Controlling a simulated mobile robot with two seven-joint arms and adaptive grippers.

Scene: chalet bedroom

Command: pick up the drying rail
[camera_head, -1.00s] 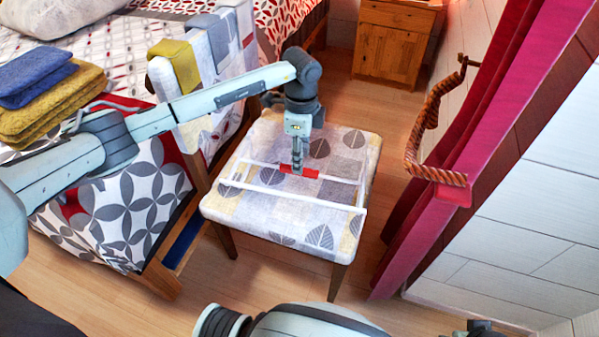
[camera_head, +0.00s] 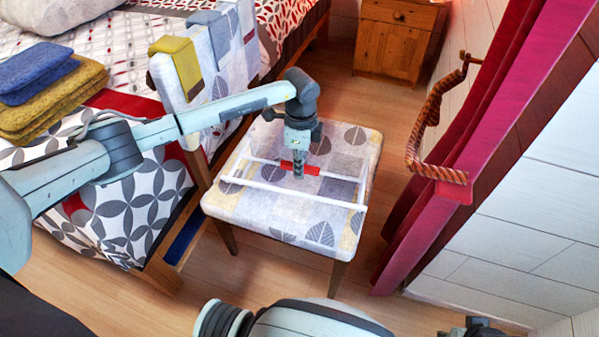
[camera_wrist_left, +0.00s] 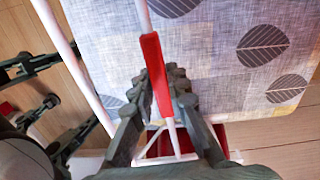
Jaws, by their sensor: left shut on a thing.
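The drying rail is a white frame (camera_head: 318,197) with a red grip (camera_head: 312,170) on its far bar. It is over the patterned seat of a stool (camera_head: 305,226), seemingly just above it. My left gripper (camera_head: 299,172) points down and is shut on the red grip. In the left wrist view the red grip (camera_wrist_left: 156,72) stands between the fingertips, and the rail's other long bar (camera_wrist_left: 72,62) runs at the left. My right gripper (camera_wrist_left: 70,90) shows in part at the left of that view, its dark fingers apart and empty.
A wooden cabinet (camera_head: 395,40) is behind. A red curtain (camera_head: 440,190) and rope-like hook are at the right. Floor between is clear.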

